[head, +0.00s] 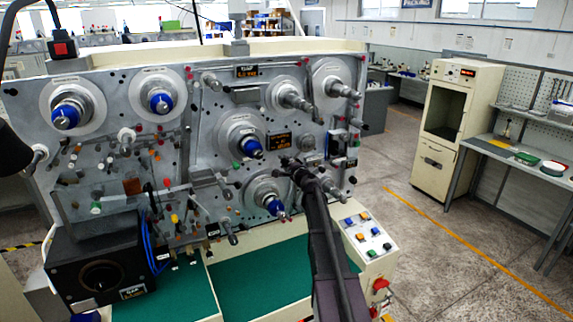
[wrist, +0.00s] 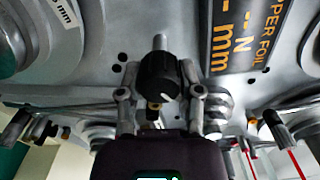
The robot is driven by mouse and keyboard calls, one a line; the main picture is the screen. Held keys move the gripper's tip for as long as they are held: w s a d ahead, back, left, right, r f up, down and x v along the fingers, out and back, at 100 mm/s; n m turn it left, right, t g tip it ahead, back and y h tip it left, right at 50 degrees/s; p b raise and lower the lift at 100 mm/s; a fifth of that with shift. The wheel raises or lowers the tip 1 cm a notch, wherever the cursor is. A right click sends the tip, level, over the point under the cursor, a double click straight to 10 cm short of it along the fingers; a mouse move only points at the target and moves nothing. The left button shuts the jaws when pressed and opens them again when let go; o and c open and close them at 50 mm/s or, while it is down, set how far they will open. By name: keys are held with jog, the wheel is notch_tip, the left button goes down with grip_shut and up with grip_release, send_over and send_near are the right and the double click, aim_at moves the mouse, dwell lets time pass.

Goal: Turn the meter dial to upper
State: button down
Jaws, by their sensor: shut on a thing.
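The meter dial is a black round knob (wrist: 158,76) on the grey machine face in the wrist view. A small white mark shows at its lower right. My gripper (wrist: 155,98) has one finger on each side of the knob and is shut on it. In the head view my gripper (head: 290,164) reaches the panel just below a black meter display (head: 279,141); the knob is too small to make out there.
The grey machine panel (head: 205,110) carries several protruding spindles, some blue-tipped. A blue-tipped spindle (head: 275,206) is just below and left of my gripper. A button box (head: 368,235) stands at the lower right. A green work surface (head: 262,282) lies below.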

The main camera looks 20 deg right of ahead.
jog(key=shift+w+m, duration=0.1)
jog(key=shift+m, duration=1.8)
jog(key=shift+c, duration=1.3)
grip_release()
jog(key=shift+s+f, duration=0.1)
jog(key=shift+s, duration=0.1)
jog(key=s, duration=1.1)
jog(key=shift+s+d, duration=0.2)
jog(key=shift+s, duration=0.2)
jog(key=shift+a, duration=0.1)
